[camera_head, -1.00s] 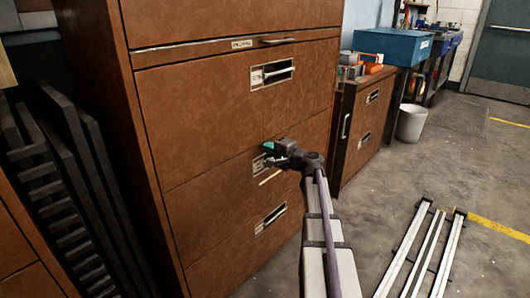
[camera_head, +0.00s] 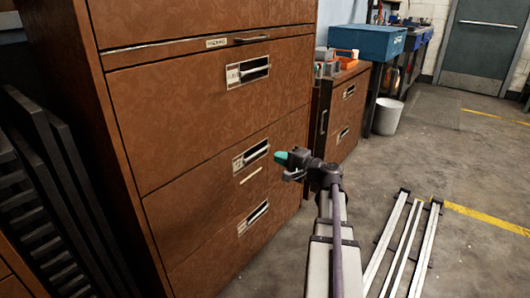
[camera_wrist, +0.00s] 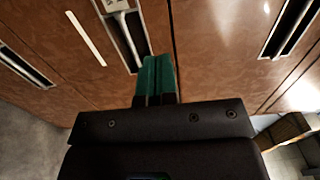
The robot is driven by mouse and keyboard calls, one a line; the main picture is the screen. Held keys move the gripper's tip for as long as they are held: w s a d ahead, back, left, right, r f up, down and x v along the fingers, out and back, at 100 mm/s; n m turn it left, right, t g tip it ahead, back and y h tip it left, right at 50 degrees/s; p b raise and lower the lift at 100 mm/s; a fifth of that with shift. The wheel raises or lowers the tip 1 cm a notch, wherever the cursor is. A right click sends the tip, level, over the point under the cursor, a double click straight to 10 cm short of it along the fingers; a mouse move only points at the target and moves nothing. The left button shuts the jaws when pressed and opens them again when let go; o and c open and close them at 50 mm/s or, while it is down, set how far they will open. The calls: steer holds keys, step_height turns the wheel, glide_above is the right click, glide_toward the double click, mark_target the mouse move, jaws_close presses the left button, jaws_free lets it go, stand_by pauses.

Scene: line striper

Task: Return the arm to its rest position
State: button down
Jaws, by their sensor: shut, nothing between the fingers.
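My gripper (camera_head: 283,158) is at the end of my outstretched arm, in front of the tall brown filing cabinet (camera_head: 190,120). Its green fingers are together with nothing between them; they also show in the wrist view (camera_wrist: 157,78). In the head view the fingertips appear just right of the third drawer's handle (camera_head: 252,154). In the wrist view they point at the brown drawer fronts, close to a handle recess (camera_wrist: 126,30). I cannot tell the exact gap between fingertips and cabinet. The drawers in view look closed.
A smaller brown cabinet (camera_head: 340,112) with a blue box (camera_head: 368,42) nearby stands behind. A white bin (camera_head: 387,117) is beyond it. Metal rails (camera_head: 402,245) lie on the floor at right. Black slatted frames (camera_head: 50,190) lean at left.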

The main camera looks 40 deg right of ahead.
steer(key=shift+s+d, duration=0.15)
steer(key=shift+s, duration=0.25)
